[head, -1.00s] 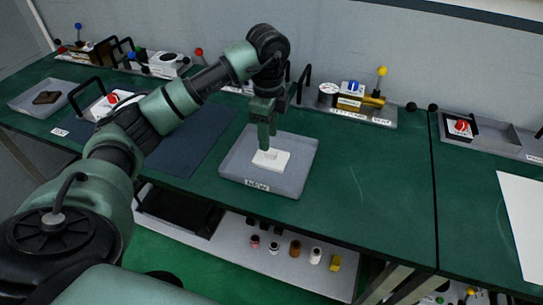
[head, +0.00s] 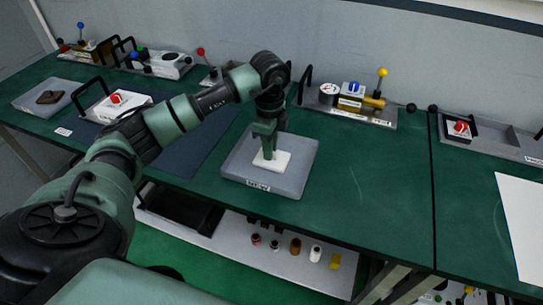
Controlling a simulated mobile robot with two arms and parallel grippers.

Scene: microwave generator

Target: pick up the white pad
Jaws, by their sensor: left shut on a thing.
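The white pad (head: 279,163) is a small, flat white square in the grey tray (head: 290,185) with a "NEW" label on its front edge. My left gripper (head: 268,155) points down over the pad, its fingers closed on the pad's raised middle part. The fingers partly hide that part. The pad appears to rest on the tray floor; I cannot tell whether it is slightly lifted. My right gripper is not in view.
A dark mat (head: 190,150) lies left of the near tray. Fixtures with knobs line the wall. The green table (head: 375,185) right of the tray is clear.

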